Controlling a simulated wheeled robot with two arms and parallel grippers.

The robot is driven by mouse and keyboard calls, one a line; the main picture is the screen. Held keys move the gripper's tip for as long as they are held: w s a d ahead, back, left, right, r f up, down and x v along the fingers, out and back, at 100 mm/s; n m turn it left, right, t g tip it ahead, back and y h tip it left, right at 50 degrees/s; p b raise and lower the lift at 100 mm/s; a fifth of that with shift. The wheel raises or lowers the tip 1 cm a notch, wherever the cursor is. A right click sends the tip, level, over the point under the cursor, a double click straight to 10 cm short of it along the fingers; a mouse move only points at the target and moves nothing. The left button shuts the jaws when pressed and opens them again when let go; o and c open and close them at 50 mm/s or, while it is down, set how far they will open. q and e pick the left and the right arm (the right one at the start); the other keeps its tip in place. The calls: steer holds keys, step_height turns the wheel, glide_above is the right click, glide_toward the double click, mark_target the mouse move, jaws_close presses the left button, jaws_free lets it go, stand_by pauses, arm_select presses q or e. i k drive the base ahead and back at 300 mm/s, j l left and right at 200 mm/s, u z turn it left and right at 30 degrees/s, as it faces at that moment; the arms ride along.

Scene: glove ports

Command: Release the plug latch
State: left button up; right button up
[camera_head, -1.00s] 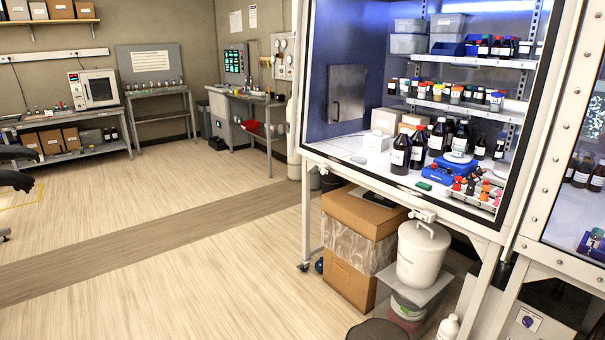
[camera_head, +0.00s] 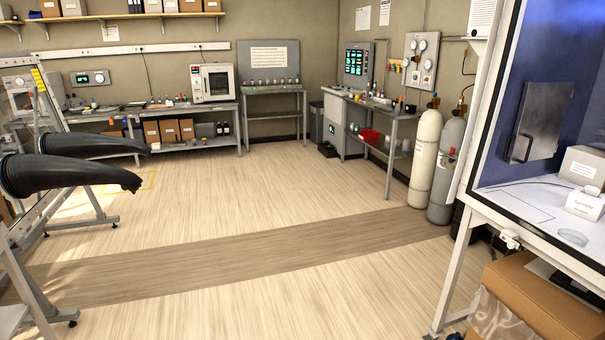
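I cannot make out a plug or its latch in the head view. Two black gloves (camera_head: 75,174) stick out to the right from ring-shaped ports at the left edge, on a metal-framed stand (camera_head: 28,265). Most of what they are fixed to lies outside the picture. Neither of my grippers is in view.
The wooden floor (camera_head: 240,237) in the middle is clear. A fume hood (camera_head: 541,120) on a white-framed table stands at the right, with a cardboard box (camera_head: 535,297) below. Two gas cylinders (camera_head: 425,157) stand beside it. Benches (camera_head: 270,90) line the back wall.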

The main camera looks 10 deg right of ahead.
mark_target(454, 160)
steer(key=i+z, duration=0.25)
steer(key=i, duration=0.25)
steer(key=i+j+z, duration=0.2)
steer(key=i, duration=0.3)
steer(key=i+j+z, duration=0.25)
steer(key=i, duration=0.2)
steer(key=i+j+z, duration=0.35)
steer(key=z, duration=0.15)
steer(key=i+j+z, duration=0.7)
steer(key=j+z, duration=0.25)
steer(key=j, duration=0.25)
